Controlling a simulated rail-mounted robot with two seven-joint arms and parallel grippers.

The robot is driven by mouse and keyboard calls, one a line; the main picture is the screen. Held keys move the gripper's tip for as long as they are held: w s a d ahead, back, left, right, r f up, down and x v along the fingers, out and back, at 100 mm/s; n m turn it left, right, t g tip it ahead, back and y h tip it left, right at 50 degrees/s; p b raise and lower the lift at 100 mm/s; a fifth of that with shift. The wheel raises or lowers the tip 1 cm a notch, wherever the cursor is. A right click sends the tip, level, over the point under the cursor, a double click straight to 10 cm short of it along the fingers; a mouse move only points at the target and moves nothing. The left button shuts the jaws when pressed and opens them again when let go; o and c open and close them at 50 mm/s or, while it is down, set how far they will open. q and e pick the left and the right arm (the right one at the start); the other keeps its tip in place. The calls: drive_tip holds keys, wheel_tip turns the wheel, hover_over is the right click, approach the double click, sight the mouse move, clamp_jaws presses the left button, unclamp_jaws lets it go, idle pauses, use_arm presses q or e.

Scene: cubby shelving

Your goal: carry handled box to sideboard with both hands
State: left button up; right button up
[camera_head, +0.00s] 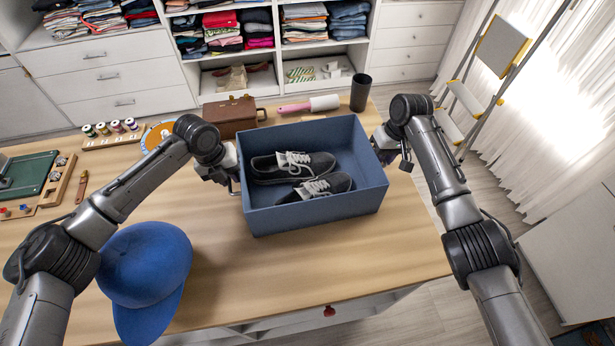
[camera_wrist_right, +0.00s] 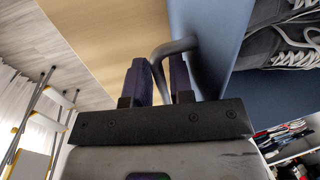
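The handled box (camera_head: 318,215) is blue, open-topped and upright over the wooden table. It appears to rest on the tabletop. Two dark shoes with light laces (camera_head: 300,175) lie inside it. My left gripper (camera_head: 232,180) is at the box's left wall; its fingers are small and partly hidden, so I cannot tell whether they grip the handle there. My right gripper (camera_head: 382,152) is at the right wall. In the right wrist view, its dark fingers (camera_wrist_right: 164,80) stand on both sides of the grey bar handle (camera_wrist_right: 178,47) and look closed on it. I cannot identify the sideboard with certainty.
The table (camera_head: 230,290) also holds a blue cap (camera_head: 145,265), a brown case (camera_head: 230,116), a lint roller (camera_head: 308,105) and a black cup (camera_head: 360,92). A white cabinet (camera_head: 575,250) stands at the right; a stepladder (camera_head: 485,70) stands behind. Floor shows between table and cabinet.

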use_arm(q)
drive_tip(key=shift+f, duration=0.1)
use_arm(e)
drive_tip(key=shift+f, duration=0.1)
use_arm(q)
clamp_jaws()
use_arm(e)
clamp_jaws()
